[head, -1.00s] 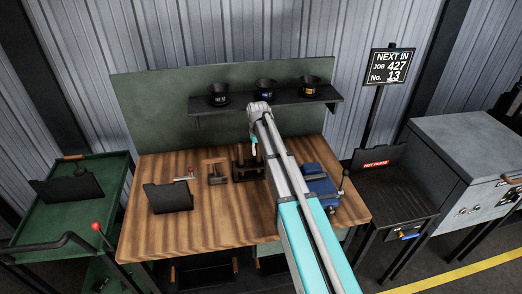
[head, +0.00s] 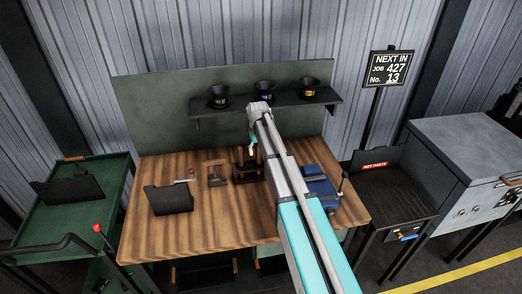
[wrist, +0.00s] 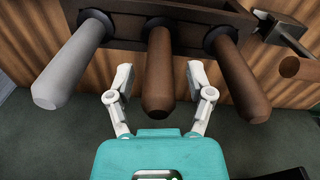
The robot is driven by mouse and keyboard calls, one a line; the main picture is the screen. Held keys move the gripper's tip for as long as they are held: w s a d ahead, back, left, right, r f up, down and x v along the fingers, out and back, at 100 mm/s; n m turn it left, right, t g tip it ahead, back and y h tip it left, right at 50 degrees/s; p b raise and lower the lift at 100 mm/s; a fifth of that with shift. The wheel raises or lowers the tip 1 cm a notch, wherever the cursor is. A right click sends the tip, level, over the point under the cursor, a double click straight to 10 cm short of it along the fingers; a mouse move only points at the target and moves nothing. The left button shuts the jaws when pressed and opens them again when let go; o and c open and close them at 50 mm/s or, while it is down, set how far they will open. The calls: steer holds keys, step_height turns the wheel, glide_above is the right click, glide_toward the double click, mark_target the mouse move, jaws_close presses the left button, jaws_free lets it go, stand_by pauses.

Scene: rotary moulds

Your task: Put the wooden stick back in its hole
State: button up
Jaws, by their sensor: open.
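A dark wooden rack (wrist: 210,22) crosses the top of the wrist view; in the head view the rack (head: 246,172) stands at the back of the bench. Three rounded sticks are in its dark-ringed holes: a pale grey stick (wrist: 72,60) at left, a brown wooden stick (wrist: 158,75) in the middle and a darker brown stick (wrist: 236,75) at right. My gripper (wrist: 161,78) is open, with one finger on each side of the middle stick and visible gaps between.
A wooden-handled tool (head: 215,172) and a black holder (head: 169,199) lie left of the rack. A blue vise (head: 320,188) is at the right, near my arm. A shelf (head: 290,102) with three black cups hangs behind.

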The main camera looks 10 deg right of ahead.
steer(key=shift+s+r+p, duration=0.2)
steer(key=shift+r+p, duration=5.4)
steer(key=shift+r, duration=0.25)
steer(key=s+d+m, duration=0.1)
steer(key=s+m, duration=0.1)
steer(key=s, duration=2.7)
steer(key=shift+d, duration=0.15)
steer(key=shift+f, duration=0.2)
step_height(320, 180, down, 13)
steer(key=b, duration=1.3)
steer(key=shift+b, duration=0.3)
